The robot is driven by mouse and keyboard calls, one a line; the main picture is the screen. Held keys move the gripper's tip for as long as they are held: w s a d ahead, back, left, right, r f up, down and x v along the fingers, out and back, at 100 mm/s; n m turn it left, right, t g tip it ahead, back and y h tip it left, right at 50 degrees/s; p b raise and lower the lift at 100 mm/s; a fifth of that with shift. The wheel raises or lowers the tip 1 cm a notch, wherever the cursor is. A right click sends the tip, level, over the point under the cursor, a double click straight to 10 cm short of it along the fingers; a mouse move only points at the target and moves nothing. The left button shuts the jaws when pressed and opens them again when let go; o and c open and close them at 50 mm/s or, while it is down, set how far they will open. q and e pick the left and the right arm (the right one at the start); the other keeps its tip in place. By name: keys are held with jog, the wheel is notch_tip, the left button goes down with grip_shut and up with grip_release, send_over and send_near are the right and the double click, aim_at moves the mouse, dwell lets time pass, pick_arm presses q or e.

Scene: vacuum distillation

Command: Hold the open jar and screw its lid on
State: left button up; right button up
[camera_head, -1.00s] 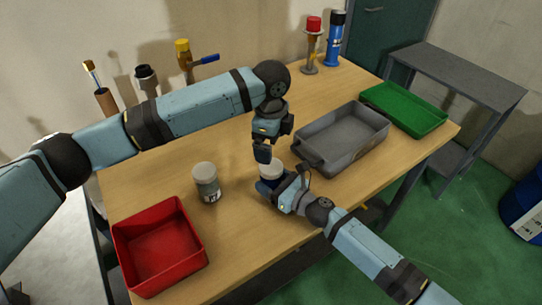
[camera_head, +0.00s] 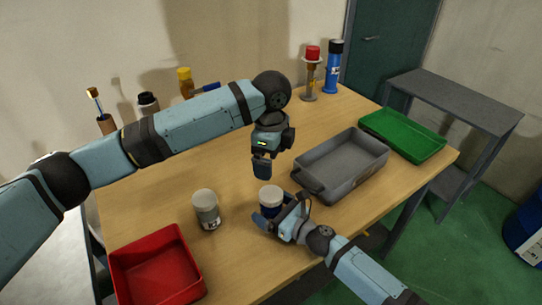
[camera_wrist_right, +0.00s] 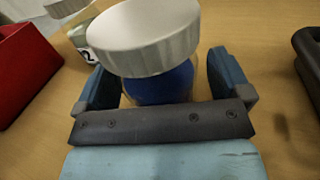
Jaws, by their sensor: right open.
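The dark blue jar (camera_head: 270,209) stands upright on the table with its white ribbed lid (camera_head: 271,194) seated on top. In the right wrist view the lid (camera_wrist_right: 146,38) hides the jar's rim, and the blue body (camera_wrist_right: 160,86) shows below it. My right gripper (camera_head: 268,220) is open low around the jar, with a finger on each side and visible gaps in the right wrist view (camera_wrist_right: 162,82). My left gripper (camera_head: 262,168) points down just above the lid, apart from it and with nothing visible in it. Its fingers overlap from this angle, so its opening is unclear.
A grey jar with a white lid (camera_head: 206,209) stands left of the blue jar. A red bin (camera_head: 126,282) is at front left. A grey tray (camera_head: 313,188) lies close on the right, and a green tray (camera_head: 435,149) beyond. Several bottles and tools stand along the back.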

jog(key=v, duration=1.3)
jog(key=shift+s+d, duration=0.25)
jog(key=shift+d, duration=0.05)
